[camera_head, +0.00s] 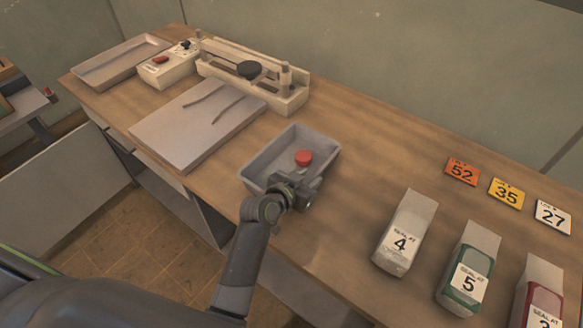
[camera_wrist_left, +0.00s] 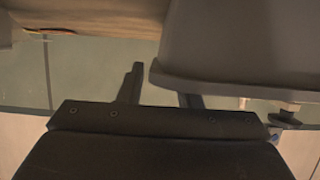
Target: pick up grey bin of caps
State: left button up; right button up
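The grey bin (camera_head: 283,160) stands on the wooden table near its front edge, with a red cap (camera_head: 304,157) showing inside. My left gripper (camera_head: 305,185) is at the bin's near right side and covers part of its rim. In the left wrist view the bin (camera_wrist_left: 240,45) fills the upper right. The two fingers (camera_wrist_left: 160,88) stand apart there, one clear of the bin and the other partly hidden behind its rim. I cannot tell whether either touches the bin. My right gripper is not in view.
A flat grey board (camera_head: 190,130) lies left of the bin. A wooden fixture (camera_head: 275,90), a box with a red button (camera_head: 165,70) and a shallow tray (camera_head: 120,60) stand behind. Numbered blocks (camera_head: 405,230) and coloured tags (camera_head: 507,193) are at right. Table behind the bin is clear.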

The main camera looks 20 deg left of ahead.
pick_arm(q)
jog(key=shift+x, duration=1.55)
grip_shut()
jog(key=shift+r, duration=0.15)
dwell(0.3)
